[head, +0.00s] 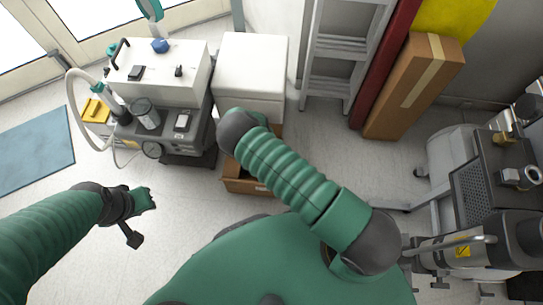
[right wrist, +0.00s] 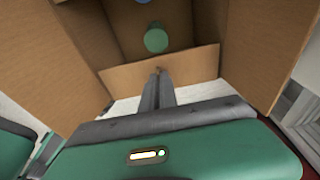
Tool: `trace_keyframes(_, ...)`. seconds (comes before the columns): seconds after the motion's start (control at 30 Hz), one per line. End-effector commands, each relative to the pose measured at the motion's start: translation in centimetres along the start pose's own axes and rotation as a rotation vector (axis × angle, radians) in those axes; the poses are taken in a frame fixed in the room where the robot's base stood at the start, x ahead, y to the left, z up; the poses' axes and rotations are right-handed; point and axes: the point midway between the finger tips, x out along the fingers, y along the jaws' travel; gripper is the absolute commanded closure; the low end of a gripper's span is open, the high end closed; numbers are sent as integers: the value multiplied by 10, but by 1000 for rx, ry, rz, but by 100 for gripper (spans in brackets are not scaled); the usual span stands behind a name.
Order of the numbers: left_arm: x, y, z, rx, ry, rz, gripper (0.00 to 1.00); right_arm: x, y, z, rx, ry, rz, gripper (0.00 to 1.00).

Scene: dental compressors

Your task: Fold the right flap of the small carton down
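The small brown carton (head: 236,186) stands on the floor below the middle of the head view, largely hidden by my right arm. In the right wrist view its inside (right wrist: 185,22) shows, with upright brown cardboard at left and right. A cardboard flap (right wrist: 195,68) crosses the middle of that view. My right gripper (right wrist: 159,72) has its two grey fingers together, tips overlapping this flap. I cannot tell whether they touch it. My right gripper is hidden in the head view. My left gripper (head: 142,217) is over bare floor left of the carton; its finger opening is unclear.
A green round object (right wrist: 156,40) lies inside the carton. A compressor unit (head: 160,75) and a white cabinet (head: 250,65) stand behind the carton. A tall brown box (head: 415,85) leans at the back right. Floor between left arm and carton is clear.

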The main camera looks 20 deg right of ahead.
Motion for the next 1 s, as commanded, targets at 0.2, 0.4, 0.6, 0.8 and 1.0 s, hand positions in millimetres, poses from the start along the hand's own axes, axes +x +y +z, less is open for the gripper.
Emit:
trace_keyframes(0.2, 1, 0, 0, 0, 0, 0, 75, 2, 1, 0, 0, 6, 2, 100)
trace_keyframes(0.4, 1, 0, 0, 0, 0, 0, 75, 2, 2, 0, 0, 6, 3, 96)
trace_keyframes(0.6, 1, 0, 0, 0, 0, 0, 75, 1, 1, 0, 0, 5, 2, 75)
trace_keyframes(0.8, 1, 0, 0, 0, 0, 0, 75, 1, 1, 0, 0, 5, 1, 75)
trace_keyframes(1.0, -15, 0, -4, 0, 0, 0, 75, -22, 1, -1, 0, 4, 1, 75)
